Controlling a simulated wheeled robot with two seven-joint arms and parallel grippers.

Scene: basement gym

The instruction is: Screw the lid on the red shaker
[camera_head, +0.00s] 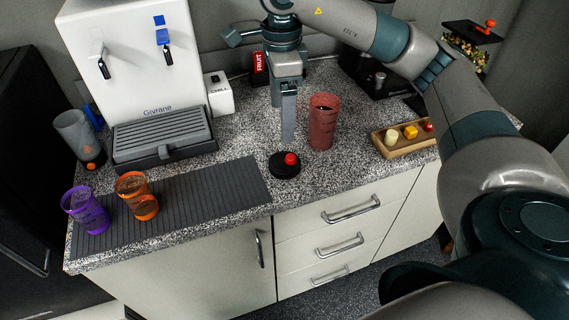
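The red shaker (322,122) stands upright and uncovered on the speckled counter, with its dark inside showing at the top. A black round lid with a red cap (284,166) lies on the counter in front and to the left of it, close to the mat's right end. My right arm comes in from the right, and its gripper (288,138) points down behind the lid and left of the red shaker. Its fingers are seen edge-on and overlap, so any gap between them is hidden. I see nothing held below the tips. My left gripper is out of view.
A purple shaker (86,211) and an orange shaker (137,196) stand on the grey ribbed mat (215,190). A water dispenser (140,50) with a drip tray stands behind. A wooden tray (400,151) with small items lies at right. The counter's front edge is close to the lid.

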